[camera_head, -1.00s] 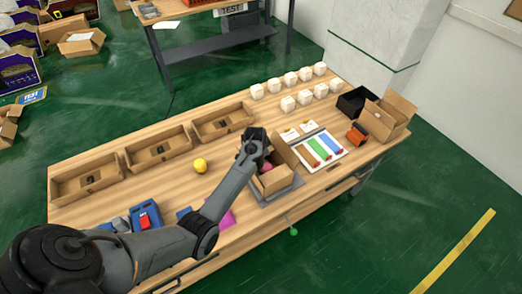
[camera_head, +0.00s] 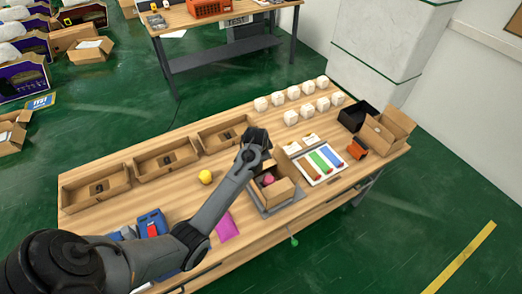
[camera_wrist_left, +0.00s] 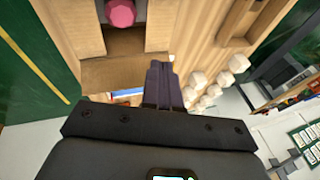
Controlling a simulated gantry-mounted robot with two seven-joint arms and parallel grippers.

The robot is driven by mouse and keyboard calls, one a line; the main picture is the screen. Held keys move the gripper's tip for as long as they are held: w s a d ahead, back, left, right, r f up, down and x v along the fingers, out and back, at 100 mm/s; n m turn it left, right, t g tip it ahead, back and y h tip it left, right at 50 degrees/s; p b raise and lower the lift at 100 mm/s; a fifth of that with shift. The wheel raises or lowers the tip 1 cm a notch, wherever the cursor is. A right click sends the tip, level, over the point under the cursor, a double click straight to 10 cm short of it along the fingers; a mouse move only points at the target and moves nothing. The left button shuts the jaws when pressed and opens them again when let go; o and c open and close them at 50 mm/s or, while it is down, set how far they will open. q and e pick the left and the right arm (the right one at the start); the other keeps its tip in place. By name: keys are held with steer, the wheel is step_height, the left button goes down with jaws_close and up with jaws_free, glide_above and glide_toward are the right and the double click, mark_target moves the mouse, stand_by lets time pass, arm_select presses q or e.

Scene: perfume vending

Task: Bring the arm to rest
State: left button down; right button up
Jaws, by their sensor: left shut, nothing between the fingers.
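My left arm comes in from the lower left in the head view. Its gripper (camera_head: 257,142) is above the table, just behind an open cardboard box (camera_head: 282,193). In the left wrist view the dark fingers of the gripper (camera_wrist_left: 163,82) are together with nothing between them. A round pink object (camera_head: 268,179) is inside the open box; it also shows at the top of the left wrist view (camera_wrist_left: 121,12). The box stands on a grey tray (camera_head: 300,196). My right gripper is not in view.
Three cardboard trays (camera_head: 97,188) line the table's back left, with a yellow ball (camera_head: 205,177) in front. Several white cubes (camera_head: 292,117) stand at the back right. A panel with coloured strips (camera_head: 335,170), a black bin (camera_head: 357,115) and an open carton (camera_head: 387,130) are right.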

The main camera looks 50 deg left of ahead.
arm_select(q)
steer(key=s+d+f+m+g+p, duration=0.15)
steer(key=s+d+p, duration=0.3)
steer(key=s, duration=0.65)
steer(key=s+d+f+m+g+p, duration=0.1)
steer(key=s+d+f+p, duration=0.3)
steer(key=s, duration=0.6)
steer(key=s+d+r+h+p, duration=0.2)
steer(key=s+d+r, duration=0.75)
steer(key=d, duration=0.25)
steer(key=d+r+n+t, duration=0.2)
steer(key=d+r+n, duration=0.1)
steer(key=r, duration=0.6)
steer(key=shift+w+d+h, duration=0.4)
steer(key=shift+w+d, duration=0.05)
steer(key=shift+d, duration=0.3)
steer(key=shift+n, duration=0.25)
